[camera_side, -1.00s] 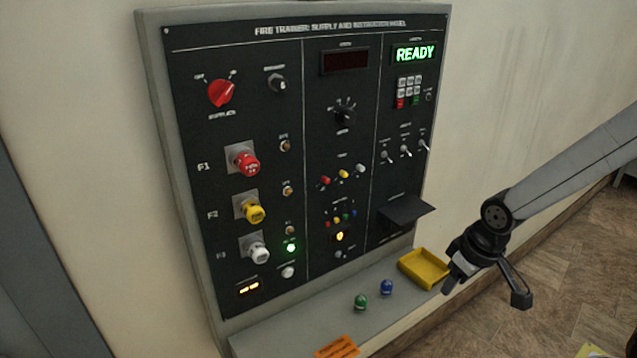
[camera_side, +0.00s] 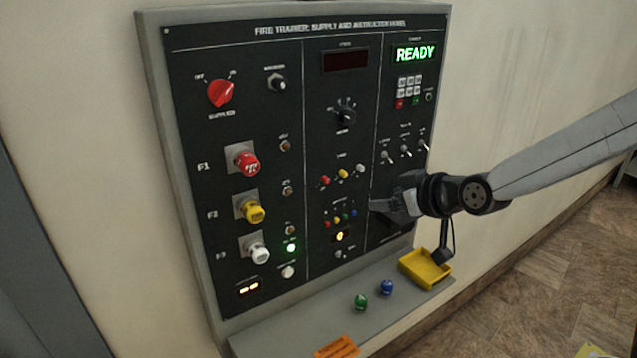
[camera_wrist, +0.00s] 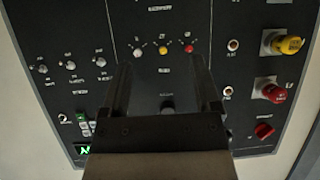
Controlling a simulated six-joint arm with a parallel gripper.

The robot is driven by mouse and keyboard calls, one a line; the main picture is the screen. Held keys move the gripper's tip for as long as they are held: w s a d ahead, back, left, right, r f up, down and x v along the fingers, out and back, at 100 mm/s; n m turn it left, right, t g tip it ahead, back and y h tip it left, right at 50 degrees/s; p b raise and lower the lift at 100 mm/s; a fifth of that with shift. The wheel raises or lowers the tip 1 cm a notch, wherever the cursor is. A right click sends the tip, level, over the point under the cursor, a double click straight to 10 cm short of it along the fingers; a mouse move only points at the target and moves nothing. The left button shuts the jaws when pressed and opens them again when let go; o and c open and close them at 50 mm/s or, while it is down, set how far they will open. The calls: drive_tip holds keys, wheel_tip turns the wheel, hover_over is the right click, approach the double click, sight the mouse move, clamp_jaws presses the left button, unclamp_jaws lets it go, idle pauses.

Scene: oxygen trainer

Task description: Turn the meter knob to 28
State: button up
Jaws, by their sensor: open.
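The meter knob (camera_side: 345,117) is a black pointer knob in the middle column of the dark panel, below the dark red meter display (camera_side: 346,61). Its scale is too small to read. My gripper (camera_side: 382,207) is in front of the panel, below and right of the knob, and points left. In the wrist view the picture is turned over. The two fingers of my gripper (camera_wrist: 160,66) are spread apart with nothing held. A dark round knob (camera_wrist: 167,103) shows between them, close to the gripper body; it looks like the meter knob.
Red, yellow and white buttons (camera_side: 343,174) sit below the knob. Toggle switches (camera_side: 405,153) and a keypad (camera_side: 409,87) are on the right. The READY display (camera_side: 415,54) is lit green. A yellow tray (camera_side: 426,268) and green and blue balls (camera_side: 361,301) rest on the ledge.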

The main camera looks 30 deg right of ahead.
sight(350, 117)
wheel_tip(350, 117, up, 11)
drive_tip(key=w+a+t+h, duration=0.1)
drive_tip(key=w+t, duration=0.1)
drive_tip(key=t, duration=0.3)
drive_tip(key=shift+w+a+r+m+t+h, duration=0.2)
drive_tip(key=shift+w+m+t+h, duration=0.1)
drive_tip(key=shift+m+t, duration=0.1)
drive_tip(key=shift+w, duration=0.15)
drive_tip(key=shift+w+d, duration=0.15)
drive_tip(key=shift+w, duration=1.75)
drive_tip(key=shift+w+d, duration=0.1)
drive_tip(key=shift+w, duration=1.75)
clamp_jaws()
